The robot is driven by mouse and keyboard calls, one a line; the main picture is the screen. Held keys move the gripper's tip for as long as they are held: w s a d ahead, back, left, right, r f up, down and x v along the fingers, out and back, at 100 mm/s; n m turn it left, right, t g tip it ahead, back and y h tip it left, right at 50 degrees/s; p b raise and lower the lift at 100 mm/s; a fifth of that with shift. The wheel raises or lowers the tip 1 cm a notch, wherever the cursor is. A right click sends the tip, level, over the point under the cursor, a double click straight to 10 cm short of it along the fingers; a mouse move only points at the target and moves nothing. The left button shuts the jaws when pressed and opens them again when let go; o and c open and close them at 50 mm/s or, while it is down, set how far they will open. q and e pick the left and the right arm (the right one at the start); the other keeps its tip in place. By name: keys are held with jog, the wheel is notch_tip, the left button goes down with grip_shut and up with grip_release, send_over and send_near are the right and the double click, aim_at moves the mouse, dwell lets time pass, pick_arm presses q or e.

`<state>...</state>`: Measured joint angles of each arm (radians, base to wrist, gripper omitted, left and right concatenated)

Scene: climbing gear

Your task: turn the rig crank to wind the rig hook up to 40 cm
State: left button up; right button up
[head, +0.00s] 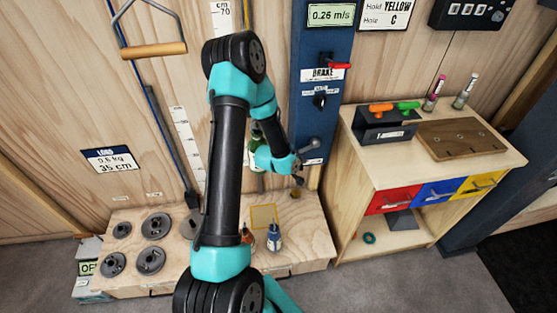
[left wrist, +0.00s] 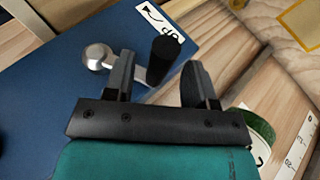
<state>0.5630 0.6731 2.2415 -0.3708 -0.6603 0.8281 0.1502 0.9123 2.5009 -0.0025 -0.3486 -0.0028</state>
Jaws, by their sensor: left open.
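The rig crank shows as a grey lever (head: 309,146) low on the blue post in the head view. In the left wrist view its silver hub (left wrist: 98,55) and black handle (left wrist: 162,60) stand out from the blue panel. My left gripper (head: 298,174) is at the crank; in the left wrist view its fingers (left wrist: 158,72) are apart, with the black handle between their tips. I cannot tell if either finger touches it. A sign (head: 110,159) reads 0.6 kg and 35 cm. I cannot make out the rig hook clearly. My right gripper is not in view.
A red brake lever (head: 335,65) sits higher on the blue post (head: 318,110). A green object (head: 257,149) is behind my arm. Weight discs (head: 151,258) and small bottles (head: 274,238) are on the low wooden bench. A cabinet (head: 360,165) with coloured drawers stands right.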

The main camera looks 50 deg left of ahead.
pick_arm(q)
jog(key=v, duration=1.5)
